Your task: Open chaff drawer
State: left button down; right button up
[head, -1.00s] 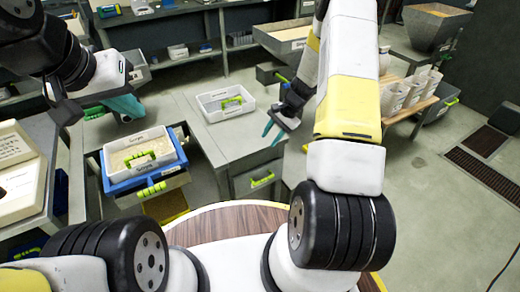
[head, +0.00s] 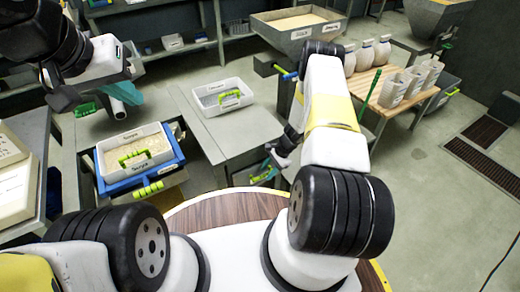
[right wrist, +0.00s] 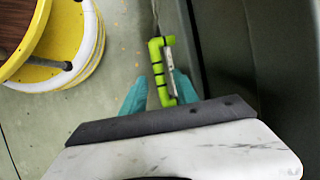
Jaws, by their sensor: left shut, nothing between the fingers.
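The drawer (head: 240,177) is under the front of the grey table, and my right gripper and arm hide much of it in the head view. Its green handle (right wrist: 158,70) shows in the right wrist view, beside a dark grey panel. My right gripper (head: 270,166) is at the handle. Its teal fingers stand apart, one on each side of the lower end of the handle, with no clear contact. My left gripper (head: 130,98) is shut and empty, above the table's left part. I cannot read a chaff label on the drawer.
A white tray (head: 207,97) with a green handle sits on the table. A blue drawer (head: 175,168) at left holds a labelled white tray of grainy material. A wooden bench with white containers (head: 393,90) stands at right. Open floor lies right of my arm.

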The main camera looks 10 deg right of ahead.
jog(key=shift+a+f, duration=0.2)
jog(key=shift+f, duration=0.2)
grip_shut()
dwell(1.2)
